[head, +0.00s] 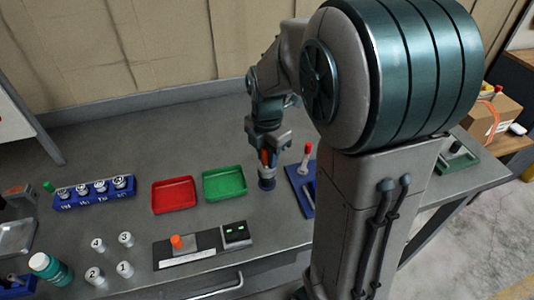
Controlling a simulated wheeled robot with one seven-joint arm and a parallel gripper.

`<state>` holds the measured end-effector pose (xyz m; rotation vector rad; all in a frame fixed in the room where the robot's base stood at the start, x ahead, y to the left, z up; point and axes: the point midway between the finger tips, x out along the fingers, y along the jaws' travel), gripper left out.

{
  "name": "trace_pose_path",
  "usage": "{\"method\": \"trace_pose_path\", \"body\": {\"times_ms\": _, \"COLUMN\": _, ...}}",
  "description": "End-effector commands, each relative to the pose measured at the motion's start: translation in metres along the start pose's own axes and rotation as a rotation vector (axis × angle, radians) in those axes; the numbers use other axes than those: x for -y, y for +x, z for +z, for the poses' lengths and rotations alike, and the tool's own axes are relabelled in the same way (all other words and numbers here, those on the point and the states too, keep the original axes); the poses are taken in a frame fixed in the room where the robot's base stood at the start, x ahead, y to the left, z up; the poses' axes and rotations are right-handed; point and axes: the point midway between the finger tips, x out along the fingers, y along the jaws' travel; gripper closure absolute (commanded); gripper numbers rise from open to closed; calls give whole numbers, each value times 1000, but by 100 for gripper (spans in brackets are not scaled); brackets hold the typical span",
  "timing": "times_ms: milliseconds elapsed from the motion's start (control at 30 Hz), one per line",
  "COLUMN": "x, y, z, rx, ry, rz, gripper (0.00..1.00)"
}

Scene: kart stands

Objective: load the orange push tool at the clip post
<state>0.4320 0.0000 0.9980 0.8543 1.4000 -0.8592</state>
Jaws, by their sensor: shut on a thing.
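My gripper (267,145) points down over the middle of the bench, right of the green tray. It is shut on the orange push tool (265,157), which shows as a small orange piece between the fingers. A short dark blue cylinder (267,183) is directly below; I cannot tell whether it is part of the tool or a separate holder. To the right, a white post with a red top (305,160) stands on a blue base plate (296,178). I cannot tell whether this is the clip post. My arm hides part of that area.
A red tray (174,209) and a green tray (245,196) lie left of my gripper. A panel with an orange knob (177,241) and a black box (237,234) is in front. A blue rack (67,202) of numbered pieces and several loose ones stand at left.

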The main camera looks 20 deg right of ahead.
Motion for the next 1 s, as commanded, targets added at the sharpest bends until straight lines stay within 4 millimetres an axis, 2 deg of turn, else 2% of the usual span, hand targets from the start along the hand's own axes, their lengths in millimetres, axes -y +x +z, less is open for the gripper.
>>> {"method": "trace_pose_path", "body": {"times_ms": 700, "x": -1, "y": -62, "z": 1, "rx": 3, "ry": 0, "rz": 6, "gripper": 96}}
{"method": "trace_pose_path", "body": {"times_ms": 1000, "x": -1, "y": -68, "z": 0, "rx": 2, "ry": 0, "rz": 5, "gripper": 96}}
